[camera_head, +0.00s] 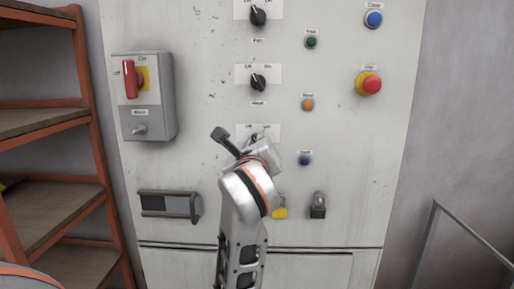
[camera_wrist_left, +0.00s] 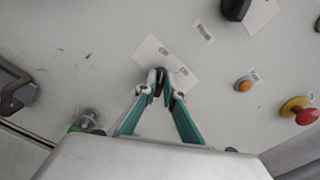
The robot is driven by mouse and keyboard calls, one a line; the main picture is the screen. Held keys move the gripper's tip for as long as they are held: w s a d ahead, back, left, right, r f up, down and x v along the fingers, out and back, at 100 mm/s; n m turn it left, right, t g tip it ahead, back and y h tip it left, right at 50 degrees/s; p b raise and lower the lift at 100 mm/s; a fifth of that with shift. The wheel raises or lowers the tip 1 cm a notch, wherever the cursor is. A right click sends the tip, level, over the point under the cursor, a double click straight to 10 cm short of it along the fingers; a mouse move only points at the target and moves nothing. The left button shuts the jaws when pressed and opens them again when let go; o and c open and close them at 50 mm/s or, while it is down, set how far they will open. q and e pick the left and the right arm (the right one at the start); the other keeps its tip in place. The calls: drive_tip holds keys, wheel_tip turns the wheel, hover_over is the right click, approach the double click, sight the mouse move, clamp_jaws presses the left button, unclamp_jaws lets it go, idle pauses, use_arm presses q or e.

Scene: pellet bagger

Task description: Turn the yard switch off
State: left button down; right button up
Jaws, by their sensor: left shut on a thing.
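The lowest of three rotary switches sits on a white plate (camera_head: 270,129) marked off and on, in the middle of the grey cabinet front. The plate also shows in the left wrist view (camera_wrist_left: 150,51). My left gripper (camera_head: 258,143) covers most of this switch. In the left wrist view, its teal fingers (camera_wrist_left: 161,88) are shut on the dark knob (camera_wrist_left: 159,80) over the plate. The name label and the knob's exact angle are hidden. My right gripper is not in view.
Two black rotary switches, the middle one (camera_head: 258,82) and the top one (camera_head: 258,16), stand above. To the right are an orange button (camera_head: 308,104), a blue button (camera_head: 305,160) and a red mushroom button (camera_head: 369,84). A red-handled switch box (camera_head: 147,97) and shelves (camera_head: 50,122) are left.

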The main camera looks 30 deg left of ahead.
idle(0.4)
use_arm(q)
drive_tip(key=c, duration=2.1)
unclamp_jaws()
drive_tip(key=shift+c, duration=0.2)
drive_tip(key=shift+s, duration=0.1)
drive_tip(key=v, duration=0.7)
drive_tip(key=shift+s, duration=0.15)
